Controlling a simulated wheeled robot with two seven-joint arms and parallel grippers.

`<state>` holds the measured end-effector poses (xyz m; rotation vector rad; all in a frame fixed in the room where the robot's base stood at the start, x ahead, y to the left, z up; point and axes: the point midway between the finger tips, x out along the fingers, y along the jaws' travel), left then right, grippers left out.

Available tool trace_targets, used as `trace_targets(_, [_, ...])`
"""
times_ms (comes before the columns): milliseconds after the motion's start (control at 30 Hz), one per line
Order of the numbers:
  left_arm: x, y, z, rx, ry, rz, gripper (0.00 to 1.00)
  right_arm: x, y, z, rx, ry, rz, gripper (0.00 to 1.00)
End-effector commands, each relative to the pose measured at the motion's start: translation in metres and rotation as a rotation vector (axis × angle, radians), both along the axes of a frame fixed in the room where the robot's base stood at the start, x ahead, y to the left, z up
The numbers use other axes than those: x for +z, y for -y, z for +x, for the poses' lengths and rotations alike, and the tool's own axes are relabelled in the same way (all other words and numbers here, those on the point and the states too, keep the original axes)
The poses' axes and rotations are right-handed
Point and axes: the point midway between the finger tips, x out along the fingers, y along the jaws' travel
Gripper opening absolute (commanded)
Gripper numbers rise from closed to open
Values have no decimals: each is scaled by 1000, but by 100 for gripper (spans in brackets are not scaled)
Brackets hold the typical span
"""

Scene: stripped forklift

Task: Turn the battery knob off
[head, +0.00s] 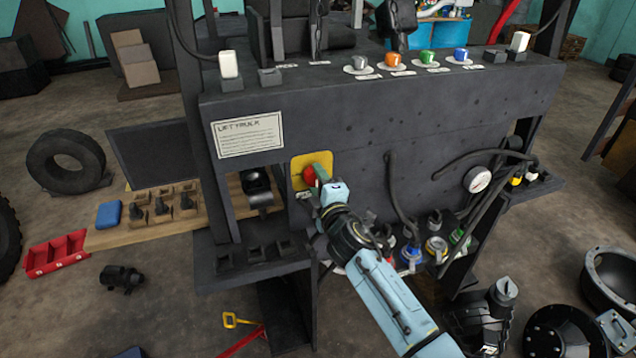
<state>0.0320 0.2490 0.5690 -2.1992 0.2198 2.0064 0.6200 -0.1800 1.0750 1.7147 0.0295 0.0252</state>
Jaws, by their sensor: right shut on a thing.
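The battery knob (309,176) is red and sits on a yellow plate (297,161) on the front of the dark forklift panel. The knob's exact turn angle cannot be told. My left gripper is not in view.
Black hoses and a round gauge (477,180) are on the panel to the right. Coloured connectors (436,248) sit below, close to my forearm. A label plate (248,134) is at the upper left.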

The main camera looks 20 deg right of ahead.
Motion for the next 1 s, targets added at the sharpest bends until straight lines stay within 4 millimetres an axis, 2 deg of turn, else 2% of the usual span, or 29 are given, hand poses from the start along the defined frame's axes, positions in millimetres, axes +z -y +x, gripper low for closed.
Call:
trace_targets(267, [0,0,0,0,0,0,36,-1,0,0,0,-1,-6,24])
trace_targets(300, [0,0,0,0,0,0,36,-1,0,0,0,-1,-7,49])
trace_targets(467, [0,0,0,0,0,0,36,0,0,0,0,0,-5,69])
trace_targets(767, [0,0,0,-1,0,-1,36,-1,0,-1,0,-1,-3,69])
trace_targets(867, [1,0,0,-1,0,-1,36,-1,1,-8,-1,-1,-3,69])
trace_targets(1000, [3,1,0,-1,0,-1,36,-1,1,-28,1,-1,-4,69])
